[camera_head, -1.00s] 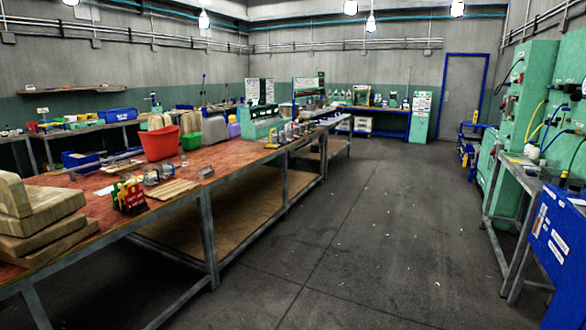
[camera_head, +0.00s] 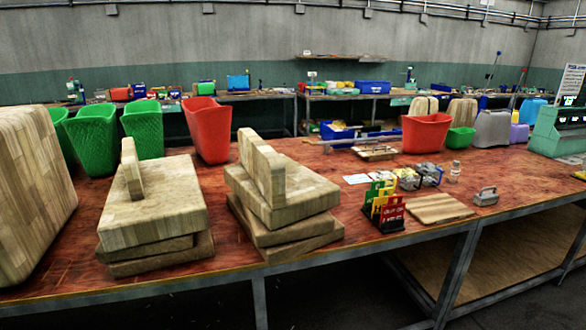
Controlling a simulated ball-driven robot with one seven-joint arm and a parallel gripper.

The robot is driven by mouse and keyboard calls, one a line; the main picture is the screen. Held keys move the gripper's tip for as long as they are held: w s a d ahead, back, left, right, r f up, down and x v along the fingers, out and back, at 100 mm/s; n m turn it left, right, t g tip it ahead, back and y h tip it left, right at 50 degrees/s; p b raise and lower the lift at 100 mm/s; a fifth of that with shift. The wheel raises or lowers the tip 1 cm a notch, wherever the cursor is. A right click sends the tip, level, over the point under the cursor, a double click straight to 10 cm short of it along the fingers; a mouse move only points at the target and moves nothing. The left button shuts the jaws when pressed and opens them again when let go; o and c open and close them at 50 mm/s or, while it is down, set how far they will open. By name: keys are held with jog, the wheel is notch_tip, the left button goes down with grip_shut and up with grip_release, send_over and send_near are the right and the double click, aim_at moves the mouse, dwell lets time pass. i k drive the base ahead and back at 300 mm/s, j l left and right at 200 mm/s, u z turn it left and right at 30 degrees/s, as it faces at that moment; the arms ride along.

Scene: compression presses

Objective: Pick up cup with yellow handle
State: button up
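I cannot make out a cup with a yellow handle. A group of small metallic or clear items (camera_head: 428,175) stands on the red-brown worktop (camera_head: 345,208), with some yellow and blue among them, but they are too small to identify. A small clear jar-like item (camera_head: 454,172) stands just right of them. A grey metal block with a handle (camera_head: 486,197) sits near the front edge. My gripper is not in view.
Stacked wooden blocks (camera_head: 285,205) and another stack (camera_head: 152,215) fill the left of the worktop. Red bins (camera_head: 208,130) (camera_head: 426,133) and green bins (camera_head: 142,130) stand behind.

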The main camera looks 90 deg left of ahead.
aim_at(388, 174)
jog(key=u, duration=1.9)
jog(key=i+l+u, duration=0.1)
jog(key=i+l, duration=0.4)
